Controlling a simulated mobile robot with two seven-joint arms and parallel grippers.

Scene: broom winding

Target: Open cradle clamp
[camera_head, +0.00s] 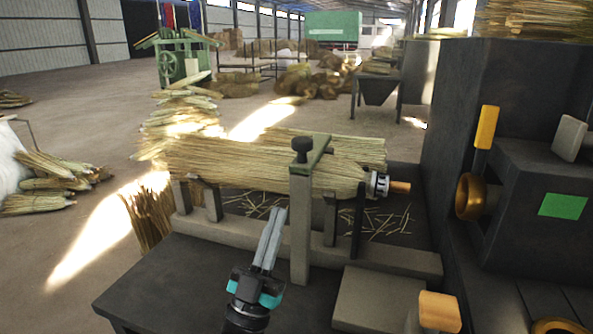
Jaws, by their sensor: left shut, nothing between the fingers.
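The cradle clamp (301,205) is a grey upright post with a green bar (320,153) reaching back over the straw bundle, and a dark knob (302,146) on top. The straw bundle (260,167) lies in the cradle (217,228), whose grey posts stand along a rail. A metal collar and a wooden handle end (400,187) stick out of the bundle's right end. My left gripper (276,212) is shut and empty, just left of the clamp post and in front of the cradle, fingers pointing up and away. My right gripper does not show.
A dark machine (535,195) with a yellow lever (487,127), a brass ring and a green panel stands at the right. A grey block (380,299) sits on the dark bench (178,285) at the front. Loose straw bits lie behind the rail. The bench's front left is clear.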

